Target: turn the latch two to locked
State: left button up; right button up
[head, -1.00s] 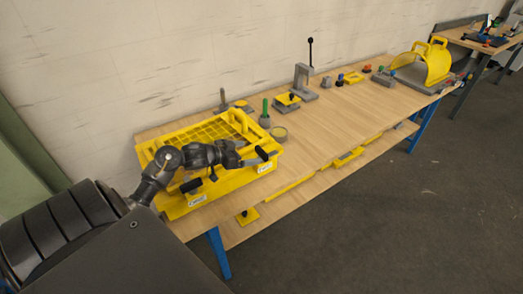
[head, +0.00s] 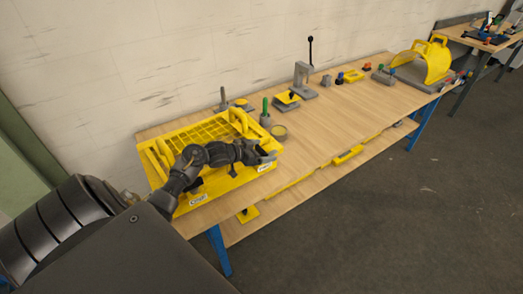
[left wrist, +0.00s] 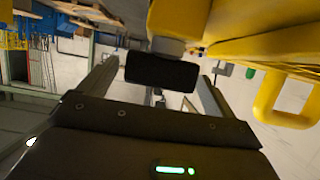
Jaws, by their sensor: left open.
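The yellow box (head: 222,183) stands at the left end of the workbench, with two latches on its front side. My left gripper (head: 266,155) is at its right front corner and hides most of the right latch. In the left wrist view a black latch handle (left wrist: 162,72) on a grey pivot (left wrist: 168,46) lies crosswise near the tips of my left gripper (left wrist: 158,76). The jaws are open, a finger to each side; contact cannot be told. The left latch (head: 195,186) is partly hidden by my arm. The white labels are too small to read. My right gripper is out of view.
A green-handled tool in a grey holder (head: 265,119) and a round container (head: 279,132) stand close to the box's right. Farther right are a grey stand (head: 303,80) and a yellow hood (head: 430,62). The bench top (head: 330,120) is bare in the middle.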

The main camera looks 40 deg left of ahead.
pick_arm(q)
jog(key=c, duration=1)
